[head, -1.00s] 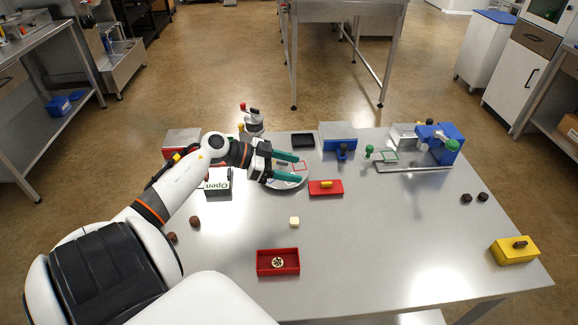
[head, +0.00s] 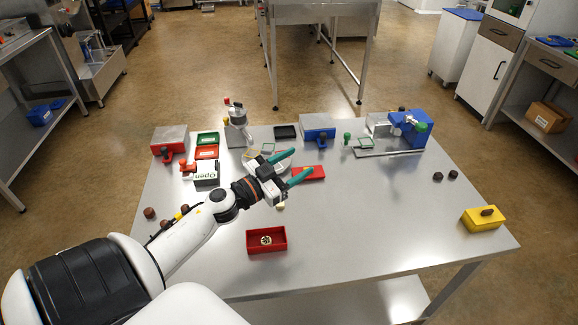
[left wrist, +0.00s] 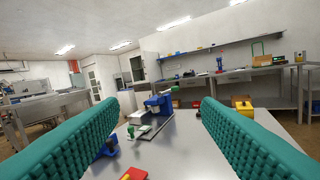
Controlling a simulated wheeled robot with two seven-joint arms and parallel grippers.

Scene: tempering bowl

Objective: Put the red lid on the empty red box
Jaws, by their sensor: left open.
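The red lid (head: 320,173), a flat red piece, lies on the table in the middle, partly hidden behind my left gripper in the head view. The lid with its yellow handle also shows at the bottom edge of the left wrist view (left wrist: 133,175). My left gripper (head: 305,162) is open, with teal fingers apart and nothing between them. It appears above the table by the lid's left side; its exact height is unclear. The open-topped red box (head: 266,247) is at the near side, with a pale round mark or disc on its floor. My right gripper is not in view.
A pale cube (head: 281,207) is partly hidden below my left gripper. Behind stand a white "Open" box (head: 206,175), a red box (head: 207,153) and a blue device (head: 318,125). A yellow box (head: 483,219) is at right.

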